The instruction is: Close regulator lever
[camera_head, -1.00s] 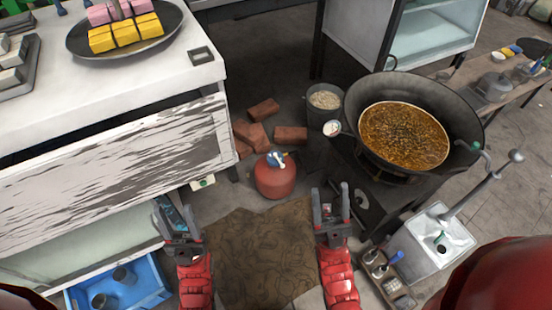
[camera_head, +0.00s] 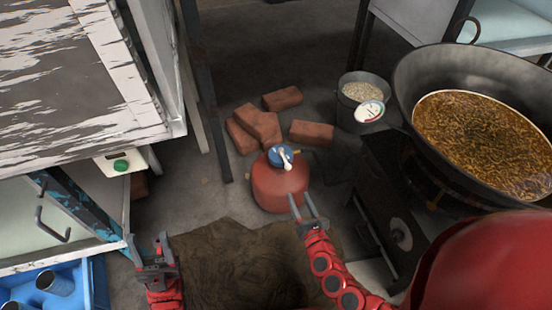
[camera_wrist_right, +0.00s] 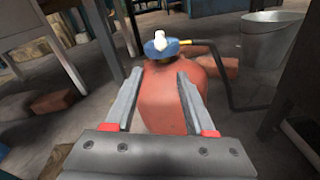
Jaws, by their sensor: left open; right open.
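A red gas cylinder (camera_head: 278,187) stands on the floor with a blue regulator (camera_head: 277,156) on top. The white regulator lever (camera_head: 285,158) sits on the regulator. My right gripper (camera_head: 303,206) is open, just in front of the cylinder and below the lever. In the right wrist view, the open fingers (camera_wrist_right: 158,95) point at the red cylinder (camera_wrist_right: 168,108), with the blue regulator (camera_wrist_right: 160,47) and white lever (camera_wrist_right: 160,38) beyond the fingertips. The fingers appear empty. My left gripper (camera_head: 148,252) is open and empty at lower left, away from the cylinder.
Red bricks (camera_head: 258,125) lie behind the cylinder. A large wok (camera_head: 440,70) of brown food stands further right. A weathered white table (camera_head: 150,120) is at left, and a blue crate (camera_head: 95,285) at lower left.

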